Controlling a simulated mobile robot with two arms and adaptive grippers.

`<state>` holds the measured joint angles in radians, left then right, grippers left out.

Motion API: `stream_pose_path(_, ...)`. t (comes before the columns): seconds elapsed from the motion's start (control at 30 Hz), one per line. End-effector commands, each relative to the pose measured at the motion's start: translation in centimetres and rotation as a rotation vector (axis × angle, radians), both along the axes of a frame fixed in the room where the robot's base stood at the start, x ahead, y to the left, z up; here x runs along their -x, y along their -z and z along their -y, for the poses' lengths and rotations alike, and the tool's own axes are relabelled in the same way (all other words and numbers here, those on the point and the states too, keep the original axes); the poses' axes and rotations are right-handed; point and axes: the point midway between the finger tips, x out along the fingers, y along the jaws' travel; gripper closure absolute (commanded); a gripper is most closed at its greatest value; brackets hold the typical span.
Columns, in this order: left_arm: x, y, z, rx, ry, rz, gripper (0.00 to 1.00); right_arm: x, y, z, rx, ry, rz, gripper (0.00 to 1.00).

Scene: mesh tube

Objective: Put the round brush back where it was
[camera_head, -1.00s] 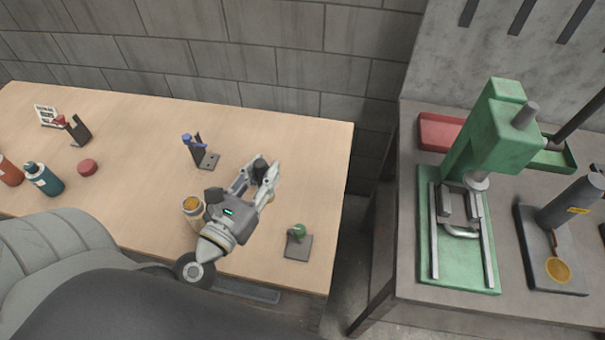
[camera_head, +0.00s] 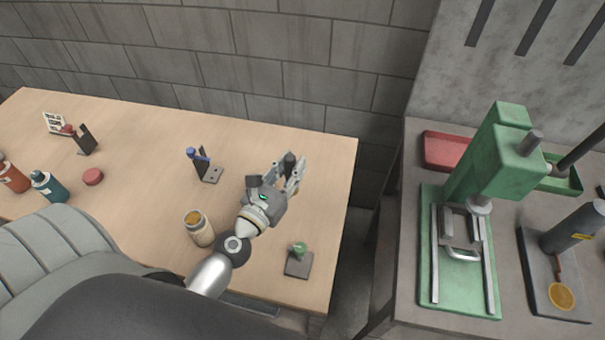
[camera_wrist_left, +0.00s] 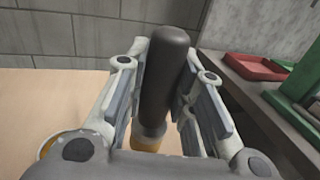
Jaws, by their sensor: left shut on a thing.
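My left gripper (camera_head: 289,168) is shut on a dark, round-ended upright handle above the right part of the wooden table. I take this for the round brush (camera_wrist_left: 166,85); in the left wrist view it stands between the two fingers. A pale collar and an orange-tan part show at its lower end, partly hidden by the gripper. I cannot tell whether its bottom touches the table. A jar with an orange-brown top (camera_head: 199,229) stands on the table, left of my left forearm. My right gripper is not in view.
A small stand with a green knob (camera_head: 298,262) is near the table's right front. A black bracket with a blue piece (camera_head: 205,165) stands behind the jar. Bottles and a red puck (camera_head: 93,177) are at left. A green press (camera_head: 500,155) stands on the grey bench (camera_head: 400,230).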

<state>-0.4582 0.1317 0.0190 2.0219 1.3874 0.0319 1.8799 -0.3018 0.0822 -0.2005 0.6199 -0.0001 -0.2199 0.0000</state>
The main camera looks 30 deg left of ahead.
Motion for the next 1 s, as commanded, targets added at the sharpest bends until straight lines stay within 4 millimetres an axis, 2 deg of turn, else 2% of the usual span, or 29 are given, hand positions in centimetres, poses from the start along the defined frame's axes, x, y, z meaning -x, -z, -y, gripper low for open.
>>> stream_pose_path(0.03,-1.2,0.3,0.0,-0.001,0.0,0.003,1.0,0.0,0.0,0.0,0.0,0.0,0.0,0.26)
stream_pose_path(0.1,-2.3,2.6,0.0,-0.003,0.002,0.001,1.0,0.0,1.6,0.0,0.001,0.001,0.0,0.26)
stream_pose_path(0.2,-3.7,4.2,0.0,-0.003,0.001,0.001,1.0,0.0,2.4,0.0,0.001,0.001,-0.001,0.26)
stream_pose_path(0.53,-6.0,6.8,-0.1,-0.002,0.0,0.001,1.0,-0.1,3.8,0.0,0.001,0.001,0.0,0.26)
stream_pose_path(0.7,-5.8,9.2,0.0,-0.003,0.001,-0.001,1.0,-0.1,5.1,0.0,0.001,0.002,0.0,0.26)
stream_pose_path(1.0,-5.8,9.3,0.0,0.002,-0.001,0.001,1.0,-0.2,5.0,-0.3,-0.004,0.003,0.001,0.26)
